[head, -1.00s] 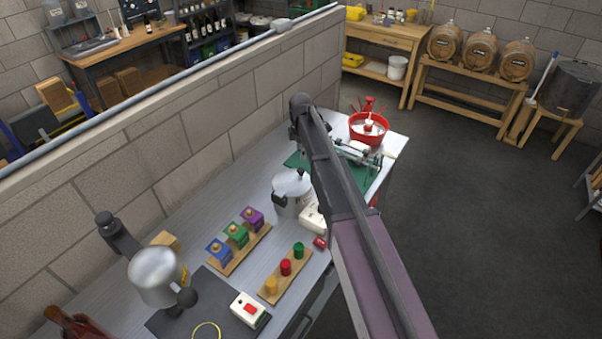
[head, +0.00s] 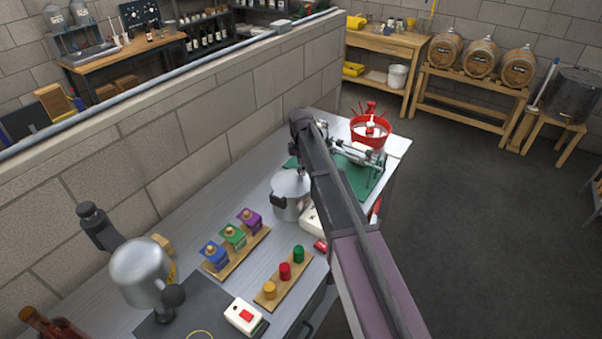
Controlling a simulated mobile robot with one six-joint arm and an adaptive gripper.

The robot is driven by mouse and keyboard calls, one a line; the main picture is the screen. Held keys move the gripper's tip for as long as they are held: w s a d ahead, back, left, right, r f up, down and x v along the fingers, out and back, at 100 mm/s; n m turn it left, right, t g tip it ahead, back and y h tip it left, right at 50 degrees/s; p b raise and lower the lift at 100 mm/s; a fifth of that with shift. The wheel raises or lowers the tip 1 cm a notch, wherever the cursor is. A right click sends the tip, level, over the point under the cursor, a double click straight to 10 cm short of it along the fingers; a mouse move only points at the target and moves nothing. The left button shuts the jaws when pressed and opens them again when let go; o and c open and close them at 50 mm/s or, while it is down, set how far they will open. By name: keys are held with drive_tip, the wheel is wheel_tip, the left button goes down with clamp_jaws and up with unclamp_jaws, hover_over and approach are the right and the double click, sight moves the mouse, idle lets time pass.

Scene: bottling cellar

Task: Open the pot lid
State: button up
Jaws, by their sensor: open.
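A silver pot (head: 287,207) stands on the grey workbench, left of my arm. Its lid (head: 287,182) sits on top and looks closed. My arm reaches up from the bottom right, past the pot. My gripper is not visible; my own arm links seem to hide it.
Left of the pot are a board with coloured blocks (head: 233,240), a board with coloured cylinders (head: 284,273) and a silver vessel (head: 137,268). Behind are a green mat (head: 360,183) with a metal device and a red bowl (head: 369,134). A block wall (head: 225,105) runs along the bench.

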drive_tip(key=shift+f+b, duration=0.3)
drive_tip(key=shift+f, duration=0.15)
clamp_jaws()
